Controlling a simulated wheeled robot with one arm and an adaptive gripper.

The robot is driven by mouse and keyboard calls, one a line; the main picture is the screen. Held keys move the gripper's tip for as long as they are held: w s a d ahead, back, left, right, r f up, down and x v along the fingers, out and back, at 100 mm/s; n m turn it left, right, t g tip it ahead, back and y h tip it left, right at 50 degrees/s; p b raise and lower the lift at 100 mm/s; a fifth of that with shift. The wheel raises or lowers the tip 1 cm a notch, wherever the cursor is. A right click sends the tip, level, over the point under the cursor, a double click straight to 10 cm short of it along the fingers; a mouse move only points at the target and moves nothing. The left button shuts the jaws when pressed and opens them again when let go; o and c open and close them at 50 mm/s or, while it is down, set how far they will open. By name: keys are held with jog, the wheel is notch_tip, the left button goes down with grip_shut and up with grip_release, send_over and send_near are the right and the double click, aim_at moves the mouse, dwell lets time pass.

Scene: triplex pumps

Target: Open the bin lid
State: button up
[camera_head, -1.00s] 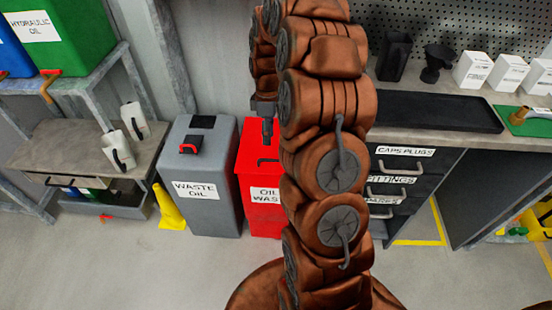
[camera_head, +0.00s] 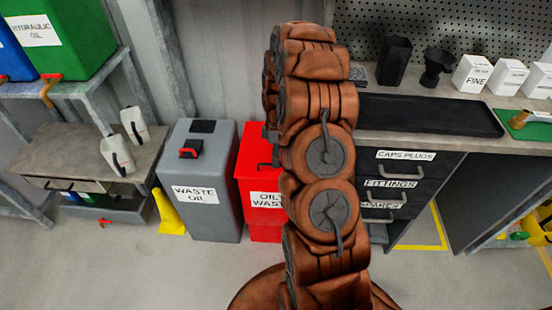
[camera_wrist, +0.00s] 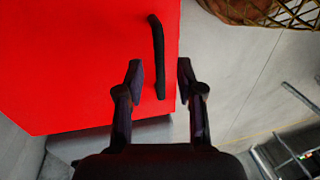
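The red bin (camera_head: 262,202) stands on the floor beside the bench, its label partly hidden by my arm. Its red lid (camera_head: 255,148) looks closed. In the wrist view the lid's red top (camera_wrist: 75,60) fills the left side, with a long black handle (camera_wrist: 157,45) near its right edge. My gripper (camera_wrist: 160,75) is open, with one finger on each side of the handle's lower part in the picture. I cannot tell whether either finger touches it. In the head view my arm hides the fingers.
A grey waste oil bin (camera_head: 205,215) stands close on the left of the red bin. A drawer unit (camera_head: 398,175) under the workbench (camera_head: 440,148) is on the right. Open floor (camera_head: 140,265) lies in front.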

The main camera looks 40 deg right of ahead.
jog(key=shift+a+f, duration=0.1)
jog(key=shift+f, duration=0.4)
grip_shut()
dwell(0.3)
